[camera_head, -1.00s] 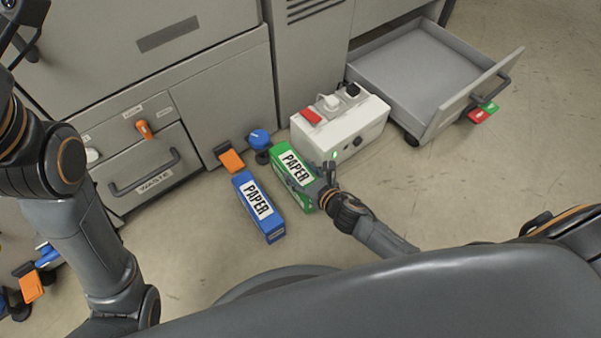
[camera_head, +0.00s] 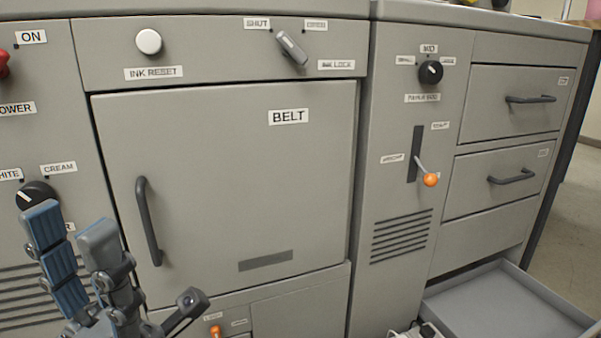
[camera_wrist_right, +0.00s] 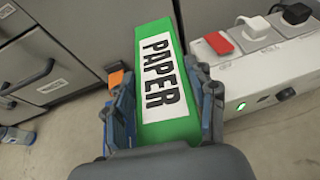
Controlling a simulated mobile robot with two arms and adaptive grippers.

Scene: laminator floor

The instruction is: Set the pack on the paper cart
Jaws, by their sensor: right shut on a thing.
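The green pack labelled PAPER (camera_wrist_right: 160,75) fills the middle of the right wrist view. My right gripper (camera_wrist_right: 165,108) has a finger along each side of it and is shut on it. Whether the pack is clear of the floor I cannot tell. My left gripper (camera_head: 125,268) is at the lower left of the head view, open and empty, its fingers apart, in front of the machine. I see no paper cart in either current view. The right gripper and the pack are outside the head view.
The machine front has a BELT door (camera_head: 225,180), an orange-knobbed lever (camera_head: 429,179) and an open low drawer (camera_head: 505,300) at lower right. A white socket box (camera_wrist_right: 265,70) stands right of the pack. An orange object (camera_wrist_right: 115,78) is left of it.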

